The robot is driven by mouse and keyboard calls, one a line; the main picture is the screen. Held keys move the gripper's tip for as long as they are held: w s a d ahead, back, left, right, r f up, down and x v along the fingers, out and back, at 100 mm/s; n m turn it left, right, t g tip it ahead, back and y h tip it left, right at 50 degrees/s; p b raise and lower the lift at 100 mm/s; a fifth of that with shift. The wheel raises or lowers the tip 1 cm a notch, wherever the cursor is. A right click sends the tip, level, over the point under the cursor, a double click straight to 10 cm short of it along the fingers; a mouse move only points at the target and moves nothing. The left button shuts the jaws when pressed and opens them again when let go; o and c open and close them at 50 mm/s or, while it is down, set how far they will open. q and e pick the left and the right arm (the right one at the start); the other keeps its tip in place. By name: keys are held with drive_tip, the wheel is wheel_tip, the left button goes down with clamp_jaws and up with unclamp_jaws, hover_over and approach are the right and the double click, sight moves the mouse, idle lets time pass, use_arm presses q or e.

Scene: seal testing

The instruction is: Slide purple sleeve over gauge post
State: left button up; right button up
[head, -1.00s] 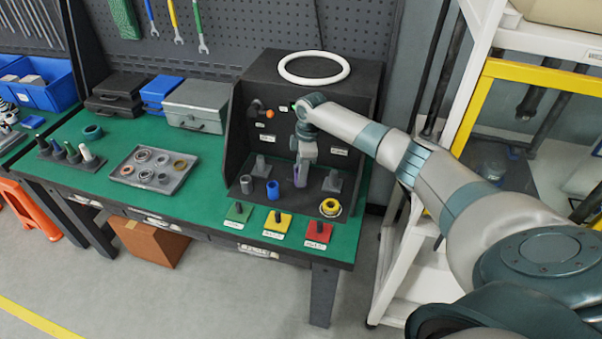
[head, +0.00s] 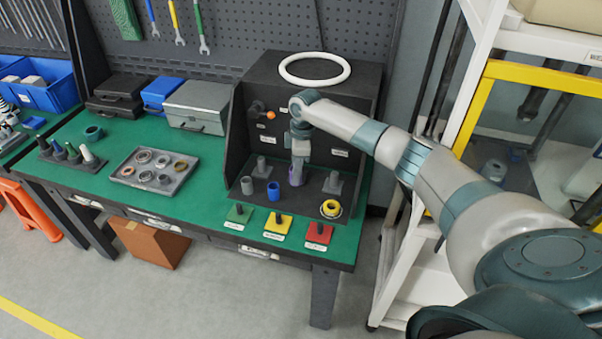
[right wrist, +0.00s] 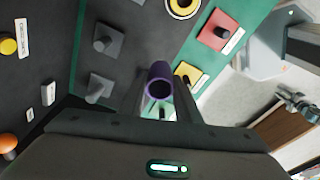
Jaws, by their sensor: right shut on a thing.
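My right gripper (head: 296,178) is shut on the purple sleeve (right wrist: 159,82), holding it inside the dark test booth. The sleeve is mostly covered by the gripper in the head view; in the right wrist view its open round end shows between the fingers (right wrist: 161,98). Two grey posts on square bases are near it: one toward the back left (head: 262,164) and one to the right (head: 333,182). They also show in the right wrist view, (right wrist: 98,88) and (right wrist: 106,40). The sleeve is apart from both. I cannot tell which is the gauge post. My left gripper is not in view.
A blue sleeve (head: 273,190), a grey cylinder (head: 247,185) and a yellow ring (head: 330,207) stand on the booth floor. Green (head: 239,214), yellow (head: 277,224) and red (head: 318,235) plates with black pegs lie in front. The booth walls (head: 235,130) enclose the left and back.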

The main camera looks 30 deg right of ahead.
drive_tip(key=a+r+m+b, duration=0.3)
drive_tip(key=a+r, duration=0.1)
drive_tip(key=a, duration=0.4)
drive_tip(key=s+a+r+m+h+b, duration=0.1)
drive_tip(key=s+a+r+m+b, duration=0.4)
drive_tip(key=s+a, duration=0.7)
drive_tip(key=s+m+b, duration=0.2)
drive_tip(key=m, duration=0.1)
drive_tip(key=shift+s+r+m+t+b, duration=0.15)
drive_tip(key=shift+m+t+b, duration=0.15)
drive_tip(key=shift+m+b, duration=0.1)
drive_tip(key=shift+a, duration=0.15)
